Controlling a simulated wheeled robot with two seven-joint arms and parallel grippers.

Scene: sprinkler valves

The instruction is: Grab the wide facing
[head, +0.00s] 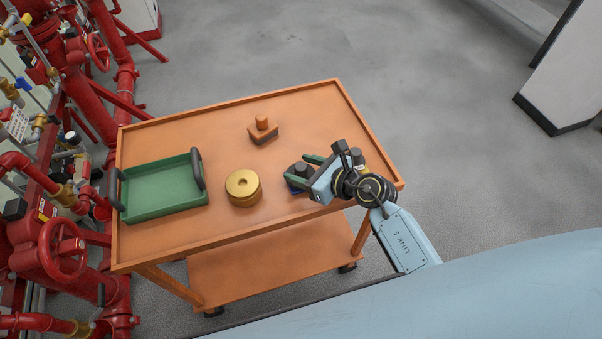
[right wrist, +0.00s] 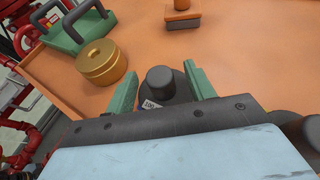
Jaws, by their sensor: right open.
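A dark grey piece with a round knob on top (head: 297,170) stands on the orange cart's tray; it also shows in the right wrist view (right wrist: 161,82), with a small white label at its side. My right gripper (head: 299,168) is open, with green fingers on either side of this piece; in the right wrist view the fingers (right wrist: 160,72) stand apart around its knob. I cannot tell whether they touch it. A second piece, orange with an orange knob and a dark underside (head: 263,130), stands farther back. I cannot tell which piece is the wide facing. My left gripper is not in view.
A brass disc-shaped piece (head: 243,187) sits left of my right gripper. A green tray with dark handles (head: 163,190) stands at the cart's left end. The cart (head: 190,118) has a raised rim. Red pipes and valves (head: 65,245) stand close on the left.

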